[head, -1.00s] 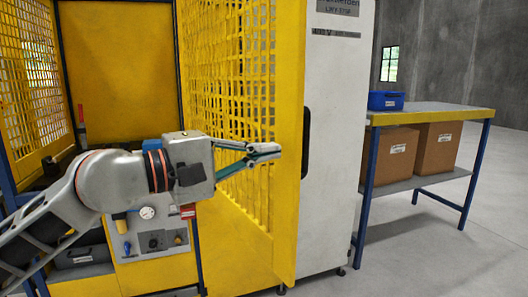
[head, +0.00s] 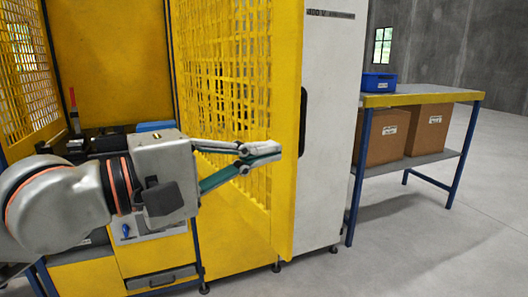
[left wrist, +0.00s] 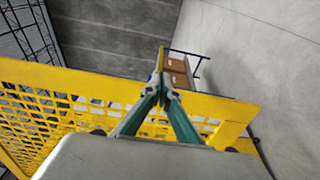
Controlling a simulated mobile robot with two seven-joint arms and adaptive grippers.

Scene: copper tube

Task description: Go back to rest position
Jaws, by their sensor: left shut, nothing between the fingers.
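My left gripper (head: 262,154) is shut and empty in the head view. Its arm comes in from the left, and its fingertips point right in front of the yellow mesh door (head: 232,110), close to the door's right edge. I cannot tell whether the fingertips touch the door. In the left wrist view the green fingers of the left gripper (left wrist: 163,95) meet at their tips, with the yellow mesh panel (left wrist: 225,108) around and beyond them. My right gripper is in none of the views.
A white cabinet (head: 332,120) with a black handle stands right of the door. A table (head: 425,94) at the right bears a blue bin (head: 379,82), with cardboard boxes (head: 385,135) on its lower shelf. The grey floor (head: 400,250) at the front right is clear.

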